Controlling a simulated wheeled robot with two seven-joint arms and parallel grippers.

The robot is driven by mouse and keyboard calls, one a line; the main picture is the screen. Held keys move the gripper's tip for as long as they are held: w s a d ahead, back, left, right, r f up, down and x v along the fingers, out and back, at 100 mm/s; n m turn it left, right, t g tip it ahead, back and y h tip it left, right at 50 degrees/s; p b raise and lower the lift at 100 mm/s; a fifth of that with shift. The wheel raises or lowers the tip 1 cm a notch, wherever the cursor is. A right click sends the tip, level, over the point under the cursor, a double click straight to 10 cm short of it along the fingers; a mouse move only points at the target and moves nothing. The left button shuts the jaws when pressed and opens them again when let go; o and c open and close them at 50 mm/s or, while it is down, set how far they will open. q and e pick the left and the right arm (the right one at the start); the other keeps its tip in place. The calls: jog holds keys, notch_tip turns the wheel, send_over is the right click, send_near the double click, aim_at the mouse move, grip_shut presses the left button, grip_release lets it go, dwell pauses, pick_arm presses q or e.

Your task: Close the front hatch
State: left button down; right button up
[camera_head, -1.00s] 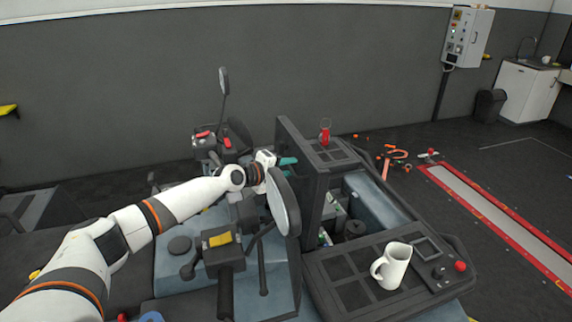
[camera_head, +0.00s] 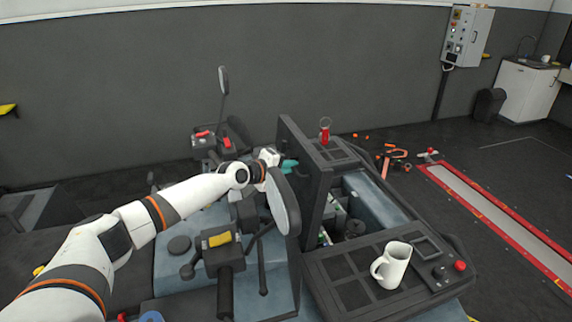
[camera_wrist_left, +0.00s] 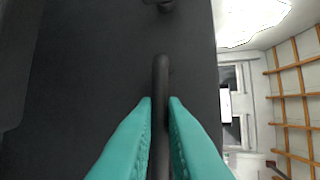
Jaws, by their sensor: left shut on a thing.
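The front hatch (camera_head: 309,190) is a dark flat panel standing upright at the left edge of an open compartment (camera_head: 345,228) in the vehicle's front. My left gripper (camera_head: 289,165) is on the hatch's left side, partly hidden behind a round mirror. In the left wrist view, the gripper's teal fingers (camera_wrist_left: 160,108) are shut on a dark bar handle (camera_wrist_left: 160,75) that runs along the dark hatch face. My right gripper is not in view.
A white mug (camera_head: 391,265) stands on the near deck beside the opening. A red object (camera_head: 325,131) stands on the far deck. The round mirror (camera_head: 283,203) is close to my left wrist. Orange tools (camera_head: 391,157) lie on the floor beyond.

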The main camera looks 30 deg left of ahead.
pick_arm(q)
jog(key=shift+w+d+r, duration=0.3)
jog(key=shift+w+d, duration=0.05)
jog(key=shift+w, duration=0.1)
jog(key=w+d+f+m+g+y+b, duration=0.1)
jog(key=w+d+f+g+b, duration=0.1)
jog(key=w+d, duration=0.7)
jog(key=shift+w+d+g+y+b, duration=0.3)
jog(key=shift+w+d+g+y, duration=0.1)
jog(key=shift+w, duration=0.6)
jog(key=c, duration=1.5)
grip_release()
jog(key=shift+f, duration=0.15)
jog(key=shift+s+f, duration=0.1)
jog(key=shift+s, duration=0.05)
